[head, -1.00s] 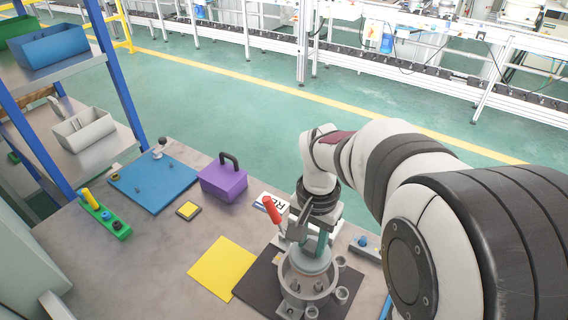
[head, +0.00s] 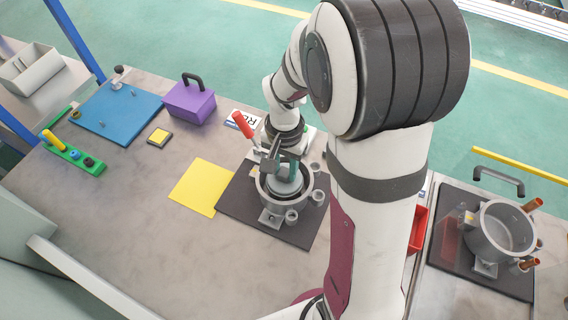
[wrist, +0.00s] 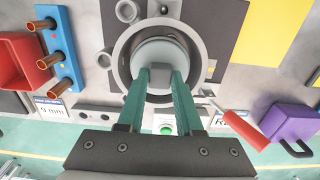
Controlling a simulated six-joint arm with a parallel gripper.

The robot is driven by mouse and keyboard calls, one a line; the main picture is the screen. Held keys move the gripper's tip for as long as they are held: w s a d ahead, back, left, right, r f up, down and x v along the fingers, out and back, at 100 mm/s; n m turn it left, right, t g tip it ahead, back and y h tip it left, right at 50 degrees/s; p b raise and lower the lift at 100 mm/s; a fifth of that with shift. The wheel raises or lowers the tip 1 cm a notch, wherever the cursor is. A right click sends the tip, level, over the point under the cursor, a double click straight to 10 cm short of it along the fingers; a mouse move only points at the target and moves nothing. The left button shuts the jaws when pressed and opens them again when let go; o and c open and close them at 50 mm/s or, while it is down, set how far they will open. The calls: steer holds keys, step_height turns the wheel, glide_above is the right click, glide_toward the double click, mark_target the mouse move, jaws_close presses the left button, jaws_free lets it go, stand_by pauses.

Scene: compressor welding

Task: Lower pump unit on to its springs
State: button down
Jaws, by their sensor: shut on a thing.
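The pump unit (head: 285,182) is a pale grey rounded cylinder inside the mouth of the open grey shell (head: 266,201) on a dark mat. My gripper (head: 293,162) is above the shell, its teal fingers shut on the pump unit's top. In the wrist view the two fingers (wrist: 160,74) close on the pump unit (wrist: 150,50), and the shell wall (wrist: 122,62) rings it with a gap around. The springs are hidden beneath the pump unit, so I cannot tell whether it touches them.
A red-handled clamp (head: 242,125) stands close beside the shell. A second shell (head: 484,238) with copper stubs is at right. A yellow sheet (head: 202,188), purple box (head: 190,104) and blue board (head: 112,110) lie left. The front left bench is bare.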

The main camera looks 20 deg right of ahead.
steer(key=shift+f, duration=0.25)
steer(key=shift+c, duration=2.4)
jaws_free()
step_height(320, 180, up, 16)
steer(key=s+a+f+n+y, duration=0.1)
steer(key=s+a+f, duration=0.1)
steer(key=s, duration=0.7)
steer(key=s+a+f+n, duration=0.2)
steer(key=s+a, duration=0.3)
steer(key=s, duration=0.5)
steer(key=shift+f+y, duration=0.4)
